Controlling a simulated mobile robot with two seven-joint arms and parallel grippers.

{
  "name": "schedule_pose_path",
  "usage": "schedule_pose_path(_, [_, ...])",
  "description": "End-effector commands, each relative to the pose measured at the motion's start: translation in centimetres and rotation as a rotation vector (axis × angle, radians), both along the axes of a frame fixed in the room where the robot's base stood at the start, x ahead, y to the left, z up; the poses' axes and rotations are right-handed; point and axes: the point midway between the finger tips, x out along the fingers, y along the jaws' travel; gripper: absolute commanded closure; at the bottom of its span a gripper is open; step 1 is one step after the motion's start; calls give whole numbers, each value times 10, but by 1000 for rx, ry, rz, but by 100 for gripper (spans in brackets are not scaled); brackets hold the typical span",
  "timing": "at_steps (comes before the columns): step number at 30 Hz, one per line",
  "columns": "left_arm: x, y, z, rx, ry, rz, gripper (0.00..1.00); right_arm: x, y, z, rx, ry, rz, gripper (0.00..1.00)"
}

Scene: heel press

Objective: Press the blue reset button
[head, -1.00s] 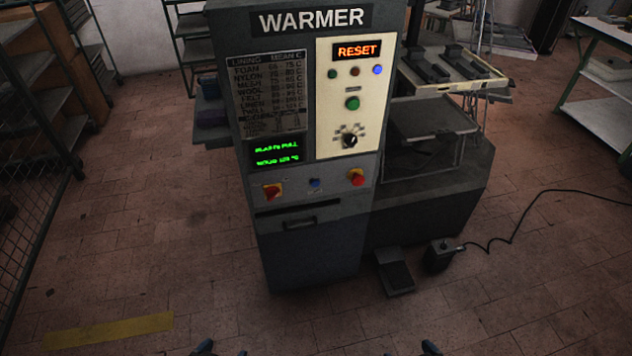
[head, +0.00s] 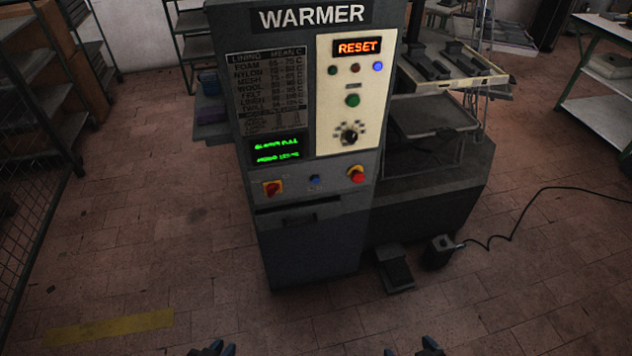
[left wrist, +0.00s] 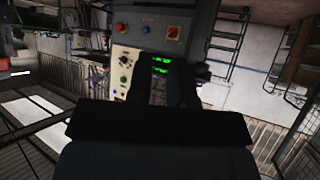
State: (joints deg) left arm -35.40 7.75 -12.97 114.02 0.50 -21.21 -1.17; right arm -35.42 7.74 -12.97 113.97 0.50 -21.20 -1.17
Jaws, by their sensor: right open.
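A small blue button (head: 315,180) sits on the grey lower panel of the warmer cabinet (head: 308,245), between two red knobs on yellow. A lit blue round light or button (head: 378,66) is on the cream panel under the orange RESET sign (head: 357,48). My left gripper (head: 222,350) is at the bottom edge, well short of the cabinet; in the left wrist view its dark fingers (left wrist: 164,75) stand apart with the green display between them. The lower blue button (left wrist: 146,29) shows there too. My right gripper (head: 413,351) is open and empty at the bottom edge.
The cream panel also has a green button (head: 352,100) and a black dial (head: 349,136). A foot pedal (head: 394,270) and a cabled box (head: 439,253) lie on the floor at right. The floor before the cabinet is clear.

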Motion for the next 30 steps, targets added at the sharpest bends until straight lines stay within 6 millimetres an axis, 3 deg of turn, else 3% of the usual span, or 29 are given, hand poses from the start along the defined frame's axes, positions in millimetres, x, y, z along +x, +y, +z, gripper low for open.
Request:
schedule_pose_path(3, [0, 0, 0, 0, 0, 0, 100, 0, 0, 0, 0, 0, 0, 15])
schedule_pose_path(30, [0, 0, -1, 0, 1, -1, 100, 0, 0, 0, 1, 0, 1, 15])
